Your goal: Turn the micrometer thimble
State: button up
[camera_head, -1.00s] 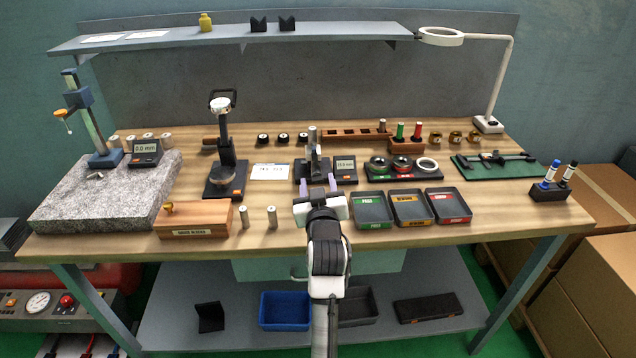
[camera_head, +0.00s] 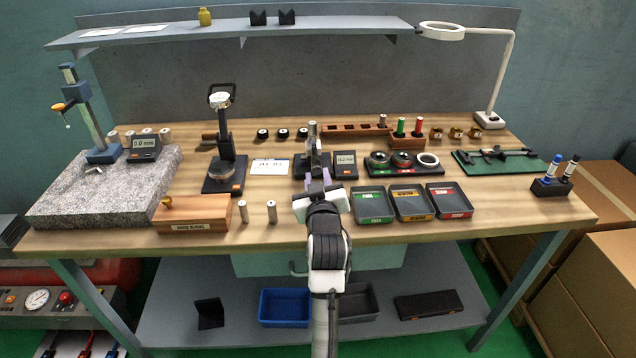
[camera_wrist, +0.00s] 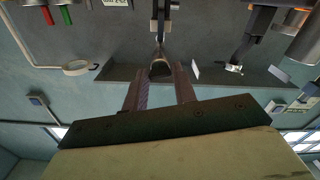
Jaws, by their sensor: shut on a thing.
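The micrometer (camera_head: 313,158) stands upright in a dark stand at the middle of the bench, with a small digital readout (camera_head: 345,159) to its right. My gripper (camera_head: 318,180) reaches it from the front, and its fingers are shut on the thimble. In the wrist view the round end of the thimble (camera_wrist: 160,69) lies between the two finger pads, with the micrometer's dark body (camera_wrist: 163,18) beyond it. The fingers hide most of the thimble in the head view. The readout's digits are too small to read surely.
Three sorting trays (camera_head: 413,203) lie just right of my gripper. Two metal cylinders (camera_head: 258,212) and a wooden box (camera_head: 193,214) stand to the left. A white card (camera_head: 270,167) and a dial gauge stand (camera_head: 224,160) are left of the micrometer. Ring gauges (camera_head: 402,161) lie right.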

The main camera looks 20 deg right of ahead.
jog(key=n+b, duration=0.4)
jog(key=shift+f, duration=0.2)
jog(key=shift+r+n+b, duration=0.15)
jog(key=shift+n+b, duration=3.5)
jog(key=shift+n, duration=2.05)
jog(key=o, duration=1)
jog(key=shift+s+a, duration=0.1)
jog(key=shift+s, duration=0.05)
